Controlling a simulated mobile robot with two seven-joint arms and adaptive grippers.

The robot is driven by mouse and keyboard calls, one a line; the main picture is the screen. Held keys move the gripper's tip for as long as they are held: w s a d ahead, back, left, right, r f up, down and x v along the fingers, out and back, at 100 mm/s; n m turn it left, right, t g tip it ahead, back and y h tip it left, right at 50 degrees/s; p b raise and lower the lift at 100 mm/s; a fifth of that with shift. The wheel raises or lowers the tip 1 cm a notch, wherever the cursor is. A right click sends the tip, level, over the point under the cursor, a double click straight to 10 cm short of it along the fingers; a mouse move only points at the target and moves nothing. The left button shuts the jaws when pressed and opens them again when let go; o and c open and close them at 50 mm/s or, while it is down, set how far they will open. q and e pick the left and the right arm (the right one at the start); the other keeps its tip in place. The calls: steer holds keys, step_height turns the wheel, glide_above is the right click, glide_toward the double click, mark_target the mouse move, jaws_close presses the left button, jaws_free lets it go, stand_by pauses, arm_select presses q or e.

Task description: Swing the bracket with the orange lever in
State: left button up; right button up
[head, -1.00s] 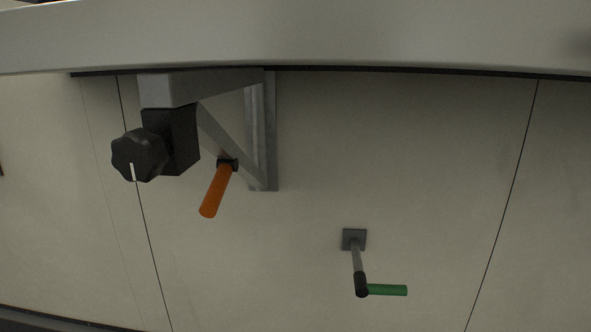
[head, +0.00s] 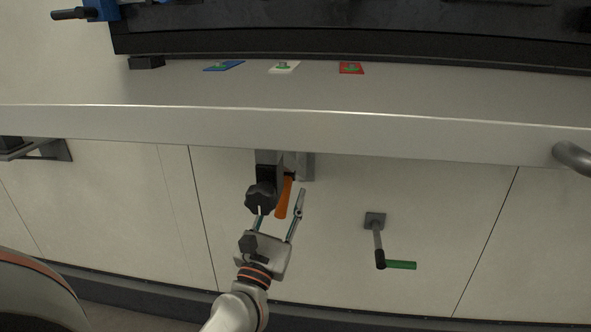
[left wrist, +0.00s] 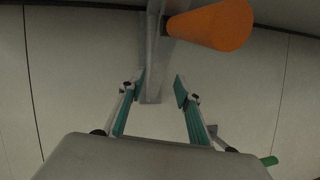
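The grey metal bracket (head: 306,166) hangs on the wall panel under the counter edge. The orange lever (head: 284,197) points down from it, beside a black knob (head: 260,196) on a black block. In the left wrist view the lever's rounded end (left wrist: 222,26) is close, at the upper right, with the bracket's upright (left wrist: 152,70) behind. My left gripper (head: 280,206) is open below the bracket, one finger behind the knob and one to the lever's right. My right gripper is not in view.
A crank with a green handle (head: 400,265) sticks out of the wall to the right. The counter (head: 450,110) overhangs above, with blue, white and red plates (head: 351,68) on top. Another bracket (head: 55,150) is at far left. A grey handle (head: 575,157) is at the right.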

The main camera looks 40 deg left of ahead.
arm_select(q)
steer(key=p+x, duration=0.1)
steer(key=x, duration=0.5)
steer(key=shift+a+r, duration=0.2)
steer(key=shift+w+a+r+p, duration=0.1)
steer(key=shift+w+a+p, duration=0.2)
steer(key=shift+w, duration=0.5)
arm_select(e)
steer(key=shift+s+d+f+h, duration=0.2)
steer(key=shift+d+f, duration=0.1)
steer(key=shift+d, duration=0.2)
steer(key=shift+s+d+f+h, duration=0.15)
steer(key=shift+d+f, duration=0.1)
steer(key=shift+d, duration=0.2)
arm_select(q)
steer(key=shift+c, duration=0.4)
jaws_close()
